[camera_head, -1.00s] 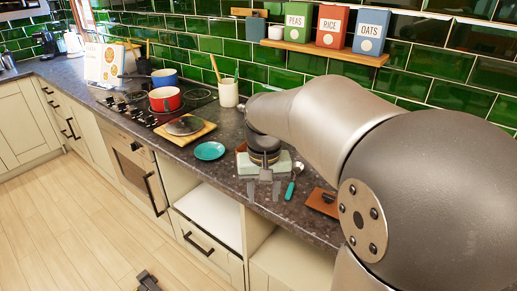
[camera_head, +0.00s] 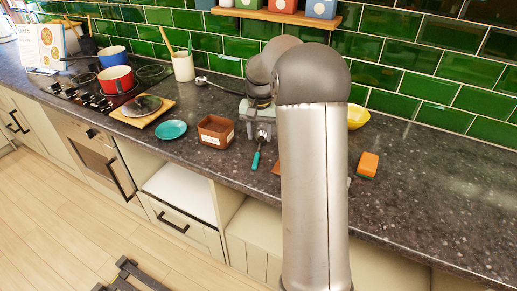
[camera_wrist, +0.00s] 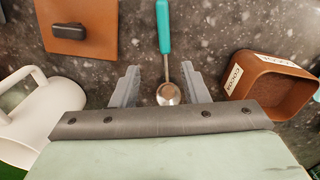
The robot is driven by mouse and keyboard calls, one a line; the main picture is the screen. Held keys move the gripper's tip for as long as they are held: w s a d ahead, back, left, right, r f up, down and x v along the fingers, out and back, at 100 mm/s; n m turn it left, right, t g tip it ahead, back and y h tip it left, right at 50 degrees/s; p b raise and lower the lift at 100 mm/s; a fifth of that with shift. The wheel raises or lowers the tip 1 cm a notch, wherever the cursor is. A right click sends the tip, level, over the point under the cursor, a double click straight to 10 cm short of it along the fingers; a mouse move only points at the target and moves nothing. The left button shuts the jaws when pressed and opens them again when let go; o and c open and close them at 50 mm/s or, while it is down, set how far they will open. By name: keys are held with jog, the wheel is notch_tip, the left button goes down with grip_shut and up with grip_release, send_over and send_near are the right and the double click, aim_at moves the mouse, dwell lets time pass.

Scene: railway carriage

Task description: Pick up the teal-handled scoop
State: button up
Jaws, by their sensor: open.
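The teal-handled scoop (camera_head: 256,160) lies on the dark counter, its handle toward the front edge. In the wrist view its teal handle (camera_wrist: 163,27) points to the top and its round metal bowl lies between my fingers. My gripper (camera_wrist: 160,68) is open and empty, one finger on each side of the scoop's bowl and neck in the picture. I cannot tell how high the fingers are above the counter. In the head view my gripper (camera_head: 262,132) is at the bowl end of the scoop, and the bowl is partly hidden.
An open brown box (camera_wrist: 275,85) labelled cocoa stands right of my gripper in the wrist view.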

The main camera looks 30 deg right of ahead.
aim_at(257, 154)
jog(key=shift+f, duration=0.95)
jog(key=shift+w+a+f+p, duration=0.15)
jog(key=shift+f+p, duration=0.1)
jog(key=shift+f, duration=0.65)
jog(key=shift+s+a+f+p, duration=0.1)
jog(key=shift+f+p, duration=0.2)
jog(key=shift+f, duration=0.65)
jog(key=shift+w+a+f+p, duration=0.15)
jog(key=shift+f+p, duration=0.1)
jog(key=shift+f, duration=0.65)
jog(key=shift+s, duration=0.1)
jog(key=shift+c, duration=0.3)
grip_shut()
